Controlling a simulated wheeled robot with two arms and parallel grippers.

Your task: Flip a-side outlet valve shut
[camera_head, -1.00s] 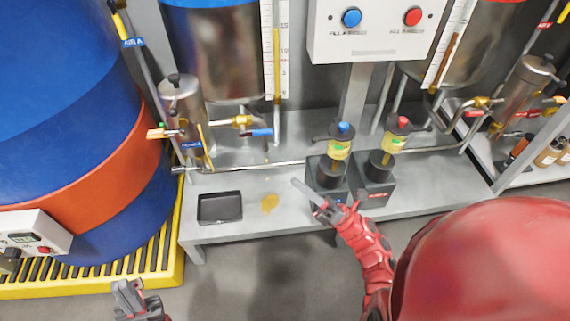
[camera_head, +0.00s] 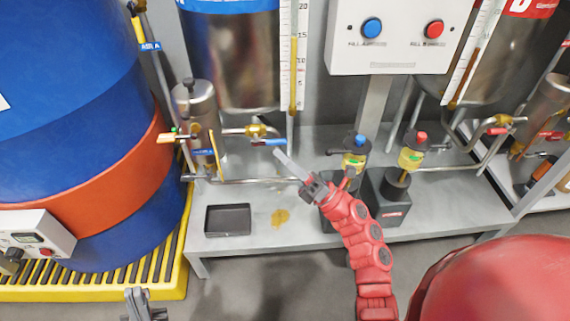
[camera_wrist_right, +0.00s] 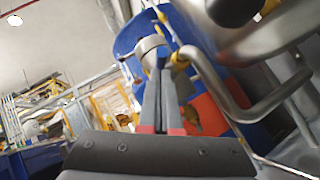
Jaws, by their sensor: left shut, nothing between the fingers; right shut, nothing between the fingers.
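The a-side outlet valve is a brass body (camera_head: 256,130) with a blue lever (camera_head: 268,143) on the pipe below the blue-banded tank. The lever lies roughly level, pointing right. My right gripper (camera_head: 281,154) is shut and empty, its fingertips just below the lever; I cannot tell whether they touch. In the right wrist view the shut fingers (camera_wrist_right: 160,88) point at a brass fitting (camera_wrist_right: 180,60) on a metal pipe, with a bit of blue at their tips. My left gripper (camera_head: 138,296) is shut and empty at the bottom edge, far from the valve.
A blue and orange drum (camera_head: 95,190) stands left on a yellow grated pallet (camera_head: 172,282). An orange-handled valve (camera_head: 168,138) is left of the blue one. A black tray (camera_head: 228,220) and amber spill (camera_head: 280,217) lie on the bench. Two pumps (camera_head: 355,160) (camera_head: 408,165) stand right.

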